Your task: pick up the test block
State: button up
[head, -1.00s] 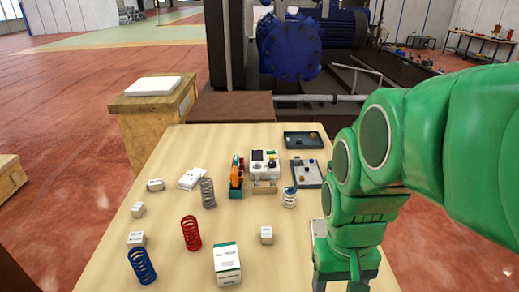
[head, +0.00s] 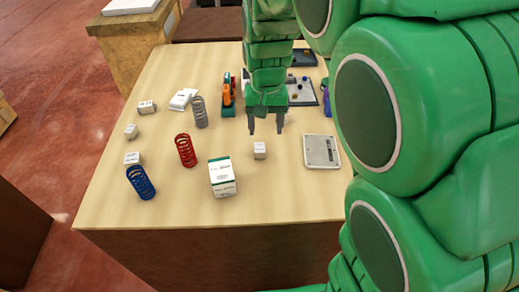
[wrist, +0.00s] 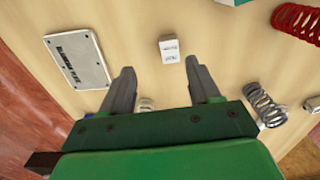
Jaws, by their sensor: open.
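The test block (head: 260,150) is a small white cube with dark lettering on the table, just in front of my gripper in the head view. It also shows in the wrist view (wrist: 169,50), lying just beyond the gap between the fingertips, with its label too small to read surely. My gripper (head: 266,131) is open and empty, its two fingers pointing down above the table. In the wrist view the fingers (wrist: 159,68) are spread wide and neither appears to touch the block.
A blanking plate (head: 322,151) lies right of the block, a white-and-green box (head: 222,178) to its front left. Red (head: 186,150), grey (head: 200,112) and blue (head: 141,182) springs and other small white blocks stand further left. The table is clear immediately around the block.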

aim_at(260, 147)
jog(key=shift+w+a+f, duration=0.3)
jog(key=shift+w+a, duration=0.25)
jog(key=shift+w, duration=0.15)
jog(key=shift+f, duration=0.2)
jog(key=shift+a+f, duration=0.15)
jog(key=shift+f, duration=3.55)
grip_shut()
